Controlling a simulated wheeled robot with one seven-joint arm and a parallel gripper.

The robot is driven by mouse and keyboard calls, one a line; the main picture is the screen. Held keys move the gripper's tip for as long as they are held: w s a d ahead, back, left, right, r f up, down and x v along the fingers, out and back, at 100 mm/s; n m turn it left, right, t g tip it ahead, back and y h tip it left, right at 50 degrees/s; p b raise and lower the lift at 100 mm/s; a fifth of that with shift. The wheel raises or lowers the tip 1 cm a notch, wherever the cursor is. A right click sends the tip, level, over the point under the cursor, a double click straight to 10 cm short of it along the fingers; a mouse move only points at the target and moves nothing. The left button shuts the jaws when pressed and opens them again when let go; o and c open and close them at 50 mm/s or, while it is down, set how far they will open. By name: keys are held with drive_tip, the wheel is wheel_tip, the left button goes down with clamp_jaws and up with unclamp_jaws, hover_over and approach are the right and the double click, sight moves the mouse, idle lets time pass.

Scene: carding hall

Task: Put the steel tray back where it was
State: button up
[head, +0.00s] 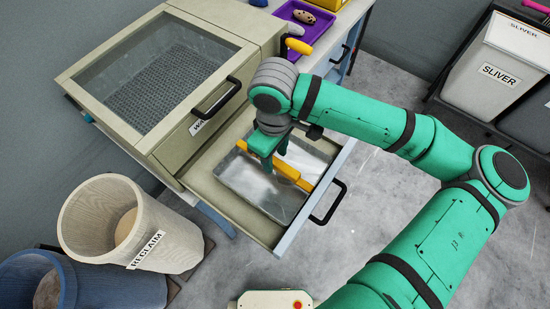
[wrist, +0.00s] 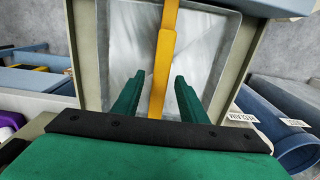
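The steel tray (head: 243,188) lies in an open drawer (head: 268,232) below the windowed box of the machine. A yellow bar (head: 291,171) runs across the top of the tray. My gripper (head: 275,162) points down over the bar and hides part of it in the head view. In the wrist view my gripper (wrist: 157,84) is open, with the yellow bar (wrist: 163,55) between its two green fingers. Gaps show on both sides of the bar. The steel tray (wrist: 203,48) lies behind the fingers there. Whether the fingers reach down to the bar's height is unclear.
The drawer has a black front handle (head: 329,204). The machine box above has a black handle (head: 216,98) and a clear window (head: 165,70). A RECLAIM bin (head: 165,242) and a blue bin (head: 85,290) stand at lower left. SLIVER bins (head: 495,75) stand at right.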

sight(275, 161)
wheel_tip(275, 161, up, 10)
drive_tip(key=shift+f, duration=0.15)
idle(0.7)
